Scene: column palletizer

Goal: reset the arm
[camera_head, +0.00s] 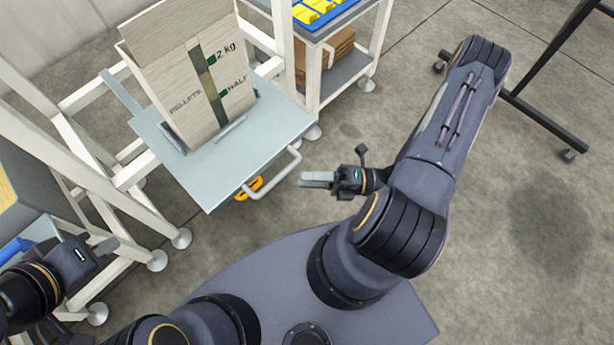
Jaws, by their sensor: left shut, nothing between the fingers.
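My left gripper (106,246) is at the lower left, beside the white frame. It is shut and empty, and its arm is cut off by the picture edge. My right gripper (316,179) points left over open floor, to the right of the metal tray's handle and apart from it. Its grey fingers lie close together from this angle, and I cannot tell if they are shut. Nothing shows in them. My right arm is bent, with its elbow out at the upper right.
A pellet bag (193,75) stands upright on a light metal tray (222,172) with a white handle (279,174). A white rack (318,75) with cardboard boxes is behind. A dark-legged stand (545,125) is at right. The floor (520,220) at right is clear.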

